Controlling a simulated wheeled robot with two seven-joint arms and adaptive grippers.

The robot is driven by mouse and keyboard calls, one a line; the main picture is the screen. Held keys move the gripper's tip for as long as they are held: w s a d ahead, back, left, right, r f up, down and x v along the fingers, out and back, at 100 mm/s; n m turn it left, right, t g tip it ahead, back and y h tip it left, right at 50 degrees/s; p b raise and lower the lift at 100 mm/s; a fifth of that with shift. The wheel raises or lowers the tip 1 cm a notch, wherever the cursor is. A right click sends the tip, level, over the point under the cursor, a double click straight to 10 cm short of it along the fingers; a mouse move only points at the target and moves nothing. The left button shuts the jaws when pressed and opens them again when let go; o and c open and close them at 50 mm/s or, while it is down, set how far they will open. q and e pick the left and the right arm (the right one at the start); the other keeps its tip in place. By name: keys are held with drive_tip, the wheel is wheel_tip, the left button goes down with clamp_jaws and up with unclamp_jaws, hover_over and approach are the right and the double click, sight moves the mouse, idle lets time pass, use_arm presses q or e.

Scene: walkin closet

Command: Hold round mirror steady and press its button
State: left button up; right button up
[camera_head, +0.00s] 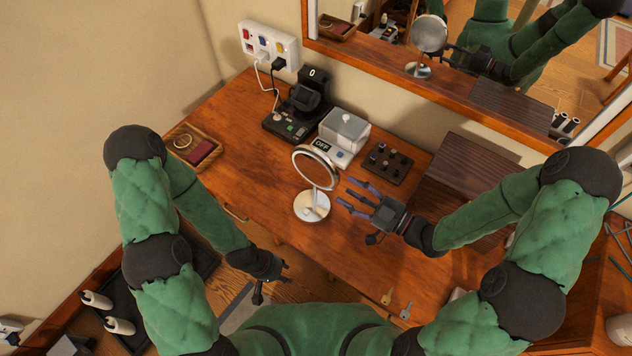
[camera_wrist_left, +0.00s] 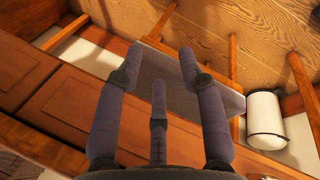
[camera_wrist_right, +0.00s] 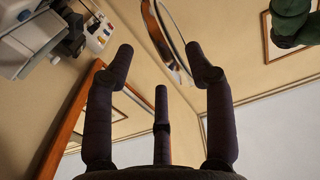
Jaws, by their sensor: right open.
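The round mirror (camera_head: 316,168) stands upright on a round base (camera_head: 312,206) on the wooden table. Its button is too small to make out for certain; a small dark spot shows on the base. My right gripper (camera_head: 352,196) is open and empty just right of the mirror's stand, its fingers pointing at it without clear contact. In the right wrist view, the mirror's rim (camera_wrist_right: 157,38) shows beyond the open fingers (camera_wrist_right: 163,70). My left gripper (camera_head: 272,290) is below the table's front edge, away from the mirror. In the left wrist view its fingers (camera_wrist_left: 160,70) are spread and empty.
Behind the mirror stand a grey box device marked OFF (camera_head: 344,132) and a black device (camera_head: 298,112). A dark tray of small items (camera_head: 387,163) and a dark wooden box (camera_head: 465,172) are to the right. Keys (camera_head: 386,297) lie near the front.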

sight(317, 173)
use_arm(q)
drive_tip(key=w+a+r+n, duration=0.3)
drive_tip(key=w+r, duration=0.1)
drive_tip(key=r, duration=0.3)
drive_tip(key=w+a+r+n, duration=0.3)
drive_tip(key=w+r+n, duration=0.1)
drive_tip(key=r, duration=0.2)
drive_tip(key=w+d+r+n, duration=0.1)
drive_tip(key=d+r+n, duration=0.1)
drive_tip(key=w+d+r+n, duration=0.2)
drive_tip(key=n, duration=0.1)
drive_tip(key=shift+w+r+t, duration=0.1)
drive_tip(key=shift+w+t, duration=0.15)
drive_tip(key=shift+t, duration=0.05)
drive_tip(key=w+d+r+n, duration=0.2)
drive_tip(key=d+r+n, duration=0.4)
drive_tip(key=n, duration=0.1)
drive_tip(key=shift+w, duration=0.35)
use_arm(e)
drive_tip(key=x, duration=1.1)
drive_tip(key=shift+s, duration=0.1)
use_arm(q)
drive_tip(key=shift+d, duration=0.1)
use_arm(e)
clamp_jaws()
use_arm(q)
clamp_jaws()
